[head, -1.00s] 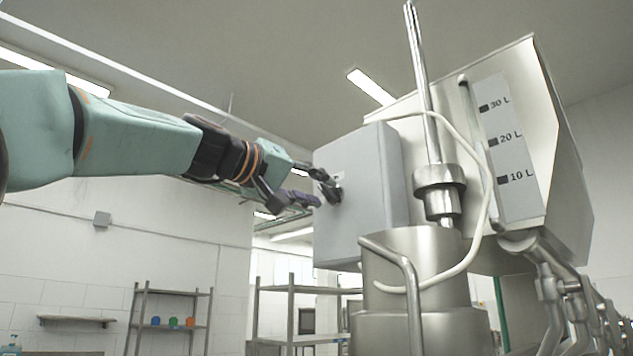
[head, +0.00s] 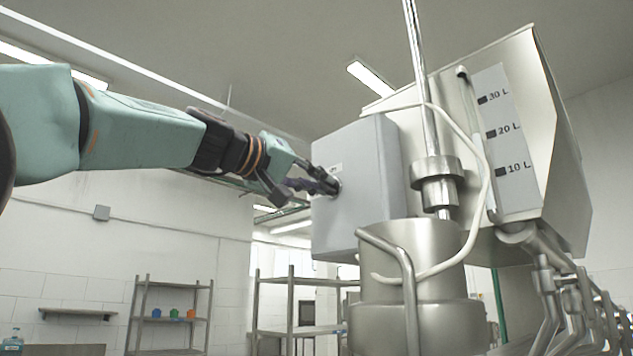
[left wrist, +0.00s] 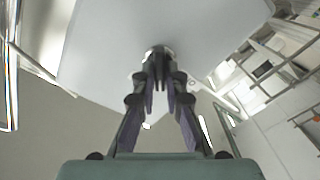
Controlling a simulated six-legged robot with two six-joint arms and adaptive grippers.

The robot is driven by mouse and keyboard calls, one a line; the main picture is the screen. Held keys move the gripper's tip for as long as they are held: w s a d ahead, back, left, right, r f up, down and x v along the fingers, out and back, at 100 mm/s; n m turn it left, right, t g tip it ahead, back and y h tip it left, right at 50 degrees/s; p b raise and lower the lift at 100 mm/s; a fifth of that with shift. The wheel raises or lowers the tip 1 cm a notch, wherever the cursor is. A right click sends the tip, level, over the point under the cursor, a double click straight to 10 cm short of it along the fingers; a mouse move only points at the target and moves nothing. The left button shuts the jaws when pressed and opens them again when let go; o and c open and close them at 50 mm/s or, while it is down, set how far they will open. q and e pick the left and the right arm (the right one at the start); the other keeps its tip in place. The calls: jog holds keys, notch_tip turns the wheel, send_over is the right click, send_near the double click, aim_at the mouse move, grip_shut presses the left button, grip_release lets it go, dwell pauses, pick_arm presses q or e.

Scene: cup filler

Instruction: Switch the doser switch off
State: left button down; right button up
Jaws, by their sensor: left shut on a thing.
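The doser's grey control box (head: 350,205) is fixed beside the steel machine in the head view. The switch (head: 336,184) is on the box's left face, mostly hidden by my fingers. My left gripper (head: 327,183) reaches it from the left and is shut on the switch. In the left wrist view, the fingertips (left wrist: 158,72) close around the dark round switch (left wrist: 158,52) on the box face (left wrist: 110,45). I cannot tell which position the switch is in. My right gripper is not in view.
The steel hopper (head: 425,110) with a litre scale (head: 505,130) stands right of the box. A steel cylinder (head: 420,320) with a pipe handle and a pale hose is below. A shelf rack (head: 165,320) is far back. The space left of the box below my arm is clear.

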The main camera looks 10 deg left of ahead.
pick_arm(q)
jog(key=shift+n, duration=0.3)
jog(key=n+p, duration=0.2)
jog(key=n, duration=0.2)
jog(key=shift+n, duration=0.4)
jog(key=n+p, duration=0.1)
jog(key=n, duration=0.3)
jog(key=shift+n, duration=0.4)
jog(key=shift+a+n+p, duration=0.1)
jog(key=shift+n+p, duration=0.2)
jog(key=c, duration=1.4)
grip_release()
jog(key=shift+w+f, duration=0.15)
jog(key=shift+w, duration=0.05)
jog(key=shift+s, duration=0.1)
